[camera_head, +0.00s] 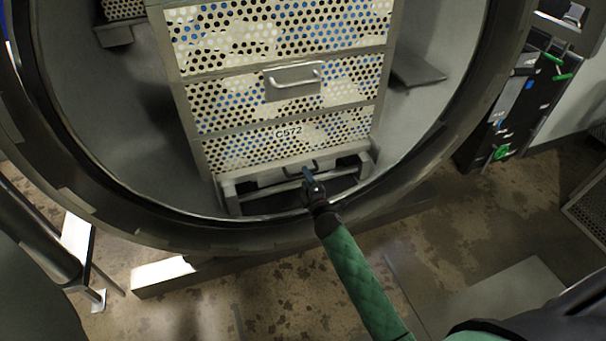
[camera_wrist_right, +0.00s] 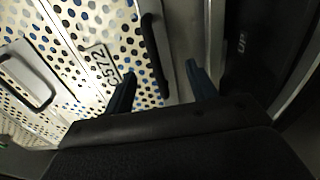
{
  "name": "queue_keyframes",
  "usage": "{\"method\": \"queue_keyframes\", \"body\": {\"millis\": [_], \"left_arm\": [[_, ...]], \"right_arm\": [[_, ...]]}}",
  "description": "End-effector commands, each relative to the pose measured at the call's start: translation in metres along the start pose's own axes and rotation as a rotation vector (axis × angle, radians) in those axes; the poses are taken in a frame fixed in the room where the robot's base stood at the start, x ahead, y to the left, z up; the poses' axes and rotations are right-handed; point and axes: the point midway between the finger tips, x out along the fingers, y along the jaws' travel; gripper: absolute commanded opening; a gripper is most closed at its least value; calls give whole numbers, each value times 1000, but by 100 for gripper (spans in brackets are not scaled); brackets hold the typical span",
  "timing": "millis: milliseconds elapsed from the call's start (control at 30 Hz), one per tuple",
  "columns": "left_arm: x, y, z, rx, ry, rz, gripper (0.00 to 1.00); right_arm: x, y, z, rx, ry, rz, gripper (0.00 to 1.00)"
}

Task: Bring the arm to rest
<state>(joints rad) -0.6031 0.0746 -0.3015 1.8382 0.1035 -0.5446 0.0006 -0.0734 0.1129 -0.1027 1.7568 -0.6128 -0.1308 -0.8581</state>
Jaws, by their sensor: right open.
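My right arm, in a green sleeve, reaches up from the bottom of the head view. My right gripper (camera_head: 309,178) is at the lower front of the perforated crate stack (camera_head: 225,121), by a dark handle (camera_head: 300,168) below the C572 label. In the right wrist view, my right gripper (camera_wrist_right: 160,84) has its two blue fingers apart. The dark handle (camera_wrist_right: 156,52) shows between and beyond the fingers there. I cannot tell whether a finger touches it. My left gripper is not in view.
The stack stands inside the round autoclave opening (camera_head: 120,205), whose thick rim passes below my gripper. A silver handle (camera_head: 292,75) sits higher on the stack. A dark panel with green handles (camera_head: 502,152) is at the right. Stained floor (camera_head: 465,232) lies in front.

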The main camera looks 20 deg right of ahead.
Motion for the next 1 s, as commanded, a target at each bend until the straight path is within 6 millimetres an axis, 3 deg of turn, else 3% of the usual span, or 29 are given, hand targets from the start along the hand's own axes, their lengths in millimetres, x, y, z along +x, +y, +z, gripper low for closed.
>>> {"method": "queue_keyframes", "body": {"millis": [200,567,667,833,1000], "left_arm": [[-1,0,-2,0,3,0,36],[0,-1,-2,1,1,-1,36],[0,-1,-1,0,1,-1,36],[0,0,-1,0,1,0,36],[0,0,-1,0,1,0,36]], "right_arm": [[-18,0,0,0,0,0,57],[-20,0,0,60,-3,-3,57],[-20,-5,4,174,-23,-25,57],[-22,-20,8,522,-84,-98,57],[-30,-41,-15,926,-135,-209,57]]}}
